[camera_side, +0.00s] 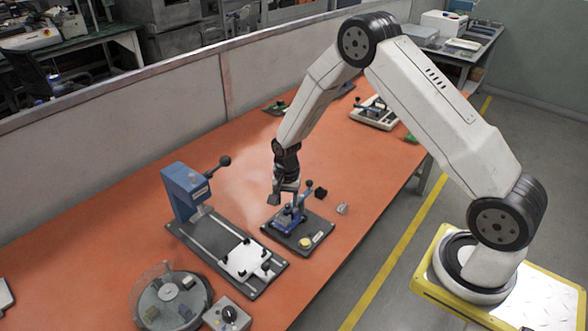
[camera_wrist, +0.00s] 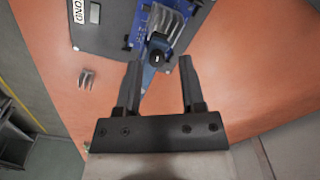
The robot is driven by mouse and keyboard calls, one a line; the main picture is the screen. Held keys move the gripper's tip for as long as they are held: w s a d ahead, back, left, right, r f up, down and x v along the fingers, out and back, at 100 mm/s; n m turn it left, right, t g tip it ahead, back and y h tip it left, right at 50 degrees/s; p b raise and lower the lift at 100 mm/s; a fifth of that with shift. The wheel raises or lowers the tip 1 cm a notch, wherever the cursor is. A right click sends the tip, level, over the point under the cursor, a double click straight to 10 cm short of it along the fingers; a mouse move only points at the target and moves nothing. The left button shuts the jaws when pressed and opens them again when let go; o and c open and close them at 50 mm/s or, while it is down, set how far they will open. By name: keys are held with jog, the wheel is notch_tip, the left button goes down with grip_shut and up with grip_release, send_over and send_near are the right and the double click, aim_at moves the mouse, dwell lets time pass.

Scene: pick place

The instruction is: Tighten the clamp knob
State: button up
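A blue clamp fixture (camera_side: 286,219) sits on a dark base plate (camera_side: 318,233) on the orange bench. In the wrist view the fixture (camera_wrist: 176,22) is at the top centre. A blue lever with a dark knob (camera_side: 321,193) rises from the fixture in the side view. I cannot tell whether the fingers reach the knob's depth. In the side view my gripper (camera_side: 284,197) is directly above the fixture.
A blue press (camera_side: 186,192) with a lever stands left of the fixture, its rail plate holding a white plate (camera_side: 246,260). A round device (camera_side: 172,300) and a grey control box (camera_side: 228,315) are in front. A small metal part (camera_side: 342,208) lies right of the base plate.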

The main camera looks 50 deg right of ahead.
aim_at(288, 205)
jog(key=shift+s+f, duration=0.1)
dwell(0.3)
jog(key=shift+r, duration=3.9)
jog(key=s+a+r+n, duration=0.2)
jog(key=s+r+n, duration=0.1)
jog(key=s+n, duration=0.1)
jog(key=s+a+r+n+t, duration=0.1)
jog(key=s+a+r+n, duration=0.1)
jog(key=s, duration=0.5)
jog(key=s+a+r+n+t, duration=0.1)
jog(key=s+a+r+n, duration=0.1)
jog(key=s+n, duration=0.4)
jog(key=shift+s+r, duration=0.25)
jog(key=shift+r, duration=0.65)
